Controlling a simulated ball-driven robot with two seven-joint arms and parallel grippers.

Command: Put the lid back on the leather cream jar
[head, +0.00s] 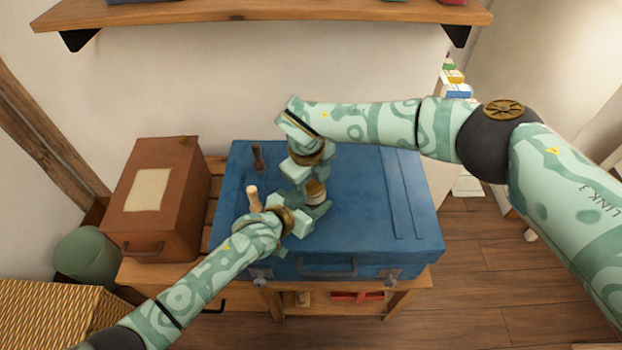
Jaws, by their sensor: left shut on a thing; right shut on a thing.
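The small leather cream jar (316,198) stands over the blue trunk's top, with a pale side showing between my grippers. My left gripper (318,211) comes from the front left and is shut on the jar low down. The brown lid (315,186) is at the top of the jar. My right gripper (312,179) reaches down from above and is shut on the lid. The fingers hide much of both, so I cannot tell whether the lid is seated or only touching.
The blue trunk (380,215) rests on a wooden bench (410,285). A dark-handled tool (257,157) and a pale wooden handle (254,198) are left of the grippers. A brown case (160,205) stands further left. A shelf (270,12) hangs above. The trunk's right side is clear.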

